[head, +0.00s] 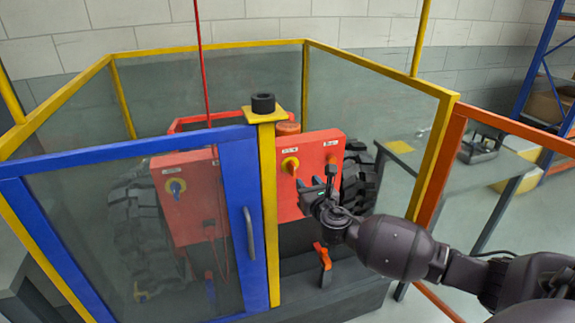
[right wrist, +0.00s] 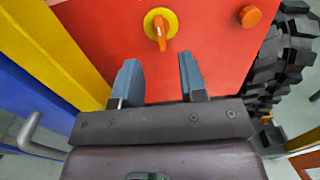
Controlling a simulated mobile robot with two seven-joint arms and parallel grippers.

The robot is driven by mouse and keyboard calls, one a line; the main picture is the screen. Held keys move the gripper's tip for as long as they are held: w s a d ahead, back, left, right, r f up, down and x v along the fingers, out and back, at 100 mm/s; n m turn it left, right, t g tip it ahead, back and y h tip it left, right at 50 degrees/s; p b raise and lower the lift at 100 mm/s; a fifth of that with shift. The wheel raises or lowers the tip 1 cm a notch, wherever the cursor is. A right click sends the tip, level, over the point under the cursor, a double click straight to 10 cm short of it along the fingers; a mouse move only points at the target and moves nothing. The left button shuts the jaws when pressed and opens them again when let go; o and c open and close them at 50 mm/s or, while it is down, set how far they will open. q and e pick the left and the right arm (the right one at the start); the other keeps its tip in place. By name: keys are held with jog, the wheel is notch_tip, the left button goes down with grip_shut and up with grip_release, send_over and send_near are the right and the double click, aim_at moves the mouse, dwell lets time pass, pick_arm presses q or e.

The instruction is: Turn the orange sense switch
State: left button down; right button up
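The orange sense switch (head: 291,165) is a small knob on a round yellow plate on the front of a red box (head: 323,147). In the right wrist view the switch (right wrist: 160,32) points nearly straight down, slightly tilted. My right gripper (head: 316,184) is in front of the red box, just below and to the right of the switch in the head view. In the right wrist view my right gripper (right wrist: 158,70) is open and empty. Its fingertips lie below the switch, which lines up with the gap between them; no contact shows. My left gripper is not in view.
A round orange button (right wrist: 250,16) sits right of the switch. A yellow post (head: 269,210) and the blue-framed door (head: 237,190) with its grey handle stand left. A second red box (head: 190,215) with another switch shows behind the door panel. A black tyre (right wrist: 287,85) is at right.

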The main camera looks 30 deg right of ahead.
aim_at(295, 166)
jog(key=x, duration=0.4)
jog(key=b+x, duration=0.1)
jog(key=x, duration=0.4)
jog(key=shift+w+a, duration=0.15)
jog(key=shift+w, duration=0.8)
grip_shut()
